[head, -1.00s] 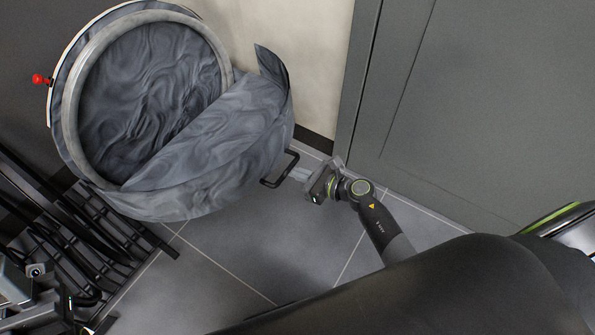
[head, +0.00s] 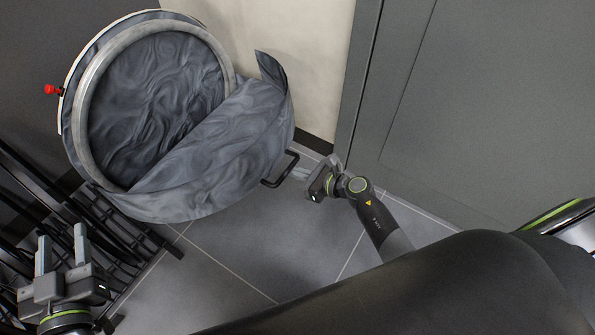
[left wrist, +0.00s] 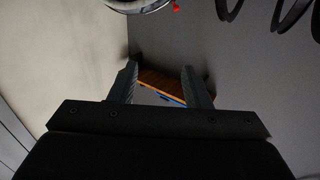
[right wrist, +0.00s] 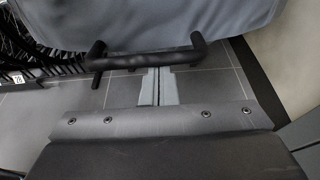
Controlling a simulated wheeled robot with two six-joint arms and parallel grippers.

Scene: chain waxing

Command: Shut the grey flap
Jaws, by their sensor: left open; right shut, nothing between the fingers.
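The grey flap (head: 225,150) appears to be the swirl-patterned grey piece at upper left in the head view, with a round pale rim (head: 82,105) and a red knob (head: 52,90). It stands open. A black bar handle (head: 289,168) sticks out at its lower right. My right gripper (head: 305,176) is shut and empty close to this handle. In the right wrist view its closed fingers (right wrist: 157,84) are at the handle bar (right wrist: 140,61); contact is unclear. My left gripper (head: 60,248) is open and empty at lower left, below the flap.
A black rack (head: 150,240) stands below and left of the flap. A grey cabinet or door panel (head: 480,90) is at the right, beside a cream wall (head: 315,60). Tiled floor (head: 240,245) is clear in the middle. A brown wooden object (left wrist: 160,82) shows between my left fingers.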

